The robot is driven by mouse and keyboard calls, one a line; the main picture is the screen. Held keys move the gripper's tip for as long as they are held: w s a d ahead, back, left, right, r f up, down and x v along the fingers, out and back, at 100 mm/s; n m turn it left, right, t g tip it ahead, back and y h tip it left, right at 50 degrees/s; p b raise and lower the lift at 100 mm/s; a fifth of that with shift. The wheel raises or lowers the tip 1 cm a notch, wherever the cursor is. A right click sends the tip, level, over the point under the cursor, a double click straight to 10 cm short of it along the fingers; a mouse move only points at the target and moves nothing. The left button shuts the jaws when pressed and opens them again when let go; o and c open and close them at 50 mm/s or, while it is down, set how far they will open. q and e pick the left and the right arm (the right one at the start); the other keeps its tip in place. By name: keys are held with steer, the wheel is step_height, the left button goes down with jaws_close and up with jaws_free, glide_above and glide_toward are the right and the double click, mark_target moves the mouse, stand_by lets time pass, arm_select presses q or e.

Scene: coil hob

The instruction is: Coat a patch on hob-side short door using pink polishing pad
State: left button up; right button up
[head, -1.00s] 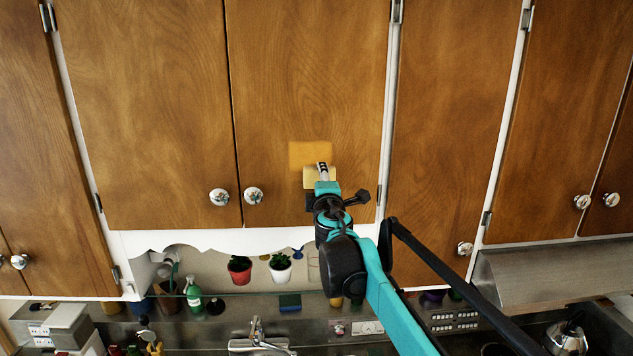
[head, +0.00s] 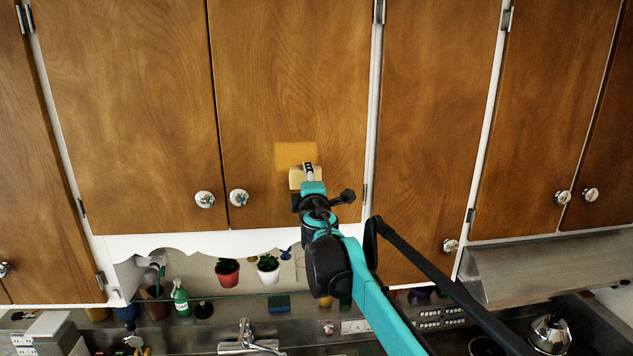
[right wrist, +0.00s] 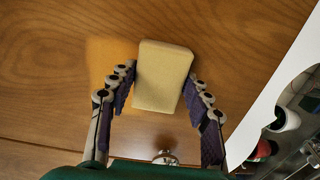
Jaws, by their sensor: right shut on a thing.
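The hob-side short door (head: 285,70) is the right one of the two brown wooden doors above the sink. A lighter yellow-orange patch (head: 295,152) shows low on it, right of its round knob (head: 239,198). My right gripper (head: 307,176) is shut on a pad (head: 296,178), which looks pale yellow, not pink. The pad is at the patch's lower edge; whether it touches the wood is unclear. In the right wrist view the pad (right wrist: 163,76) sits between the two fingers, over the door, with part of the patch (right wrist: 108,55) at its left. My left gripper is out of view.
A metal hood (head: 550,270) is at the right, with a kettle (head: 549,333) below it. Under the doors are a faucet (head: 247,335), a red pot (head: 227,275), a white pot (head: 268,272) and a green bottle (head: 180,298). The door above the patch is clear.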

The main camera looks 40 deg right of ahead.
mark_target(276, 177)
steer(key=shift+w+a, duration=0.7)
steer(key=shift+a, duration=0.45)
steer(key=shift+w+a, duration=0.75)
steer(key=shift+a, duration=0.45)
steer(key=shift+w+a, duration=0.7)
steer(key=shift+a, duration=0.45)
steer(key=shift+s, duration=0.1)
steer(key=shift+p+v, duration=0.35)
steer(key=shift+v, duration=2.55)
steer(key=v, duration=0.3)
steer(key=shift+p, duration=0.35)
steer(key=shift+f, duration=0.1)
